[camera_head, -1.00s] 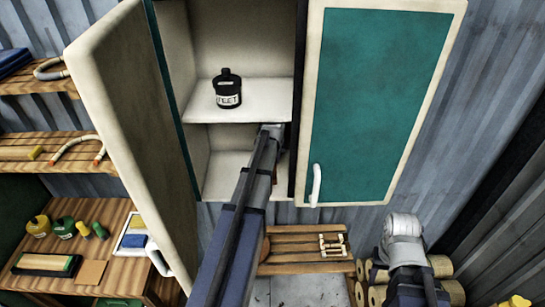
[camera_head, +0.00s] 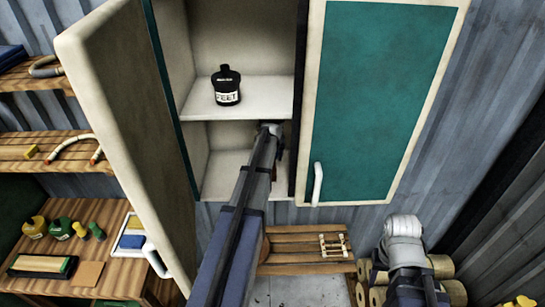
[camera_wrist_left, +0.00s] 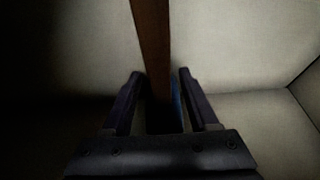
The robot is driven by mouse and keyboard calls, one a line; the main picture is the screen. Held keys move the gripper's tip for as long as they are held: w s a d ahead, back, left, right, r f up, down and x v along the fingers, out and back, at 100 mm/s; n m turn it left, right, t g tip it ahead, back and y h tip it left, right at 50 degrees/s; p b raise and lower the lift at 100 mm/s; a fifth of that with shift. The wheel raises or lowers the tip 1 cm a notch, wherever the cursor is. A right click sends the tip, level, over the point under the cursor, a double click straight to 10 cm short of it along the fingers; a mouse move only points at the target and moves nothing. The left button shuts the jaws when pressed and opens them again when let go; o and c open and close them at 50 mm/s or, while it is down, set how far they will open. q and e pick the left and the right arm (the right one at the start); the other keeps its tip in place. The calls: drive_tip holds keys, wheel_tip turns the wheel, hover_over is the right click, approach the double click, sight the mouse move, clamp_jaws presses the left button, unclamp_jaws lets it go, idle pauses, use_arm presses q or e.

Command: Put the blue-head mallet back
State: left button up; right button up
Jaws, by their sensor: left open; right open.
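My left arm reaches into the open cabinet (camera_head: 225,178), into its lower compartment, and hides much of that space in the head view. In the left wrist view my left gripper (camera_wrist_left: 160,85) is open, with its two fingers apart. The brown handle of the mallet (camera_wrist_left: 152,40) runs between them, and a thin blue sliver (camera_wrist_left: 177,100) shows beside it, probably the blue head. The rest of the mallet is hidden or dark. My right gripper (camera_head: 404,228) is at the lower right, away from the cabinet, and its fingers are hard to make out.
A black bottle (camera_head: 226,85) stands on the shelf above my left gripper. The cabinet's left door (camera_head: 110,110) stands open and the teal right door (camera_head: 365,100) flanks the opening. A wooden bench (camera_head: 300,267) and several rolls (camera_head: 442,266) are below.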

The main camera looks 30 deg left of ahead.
use_arm(q)
drive_tip(key=shift+s+r+p, duration=0.1)
drive_tip(key=shift+r+p, duration=0.4)
drive_tip(key=shift+p, duration=0.05)
drive_tip(key=shift+s+d+r+p, duration=0.15)
drive_tip(key=shift+r+p, duration=0.25)
drive_tip(key=s+d, duration=0.2)
drive_tip(key=s, duration=0.1)
drive_tip(key=s+d, duration=0.2)
drive_tip(key=s, duration=0.1)
drive_tip(key=s+d, duration=0.2)
drive_tip(key=s, duration=0.2)
drive_tip(key=shift+d+f+b, duration=0.1)
drive_tip(key=shift+f+b, duration=0.2)
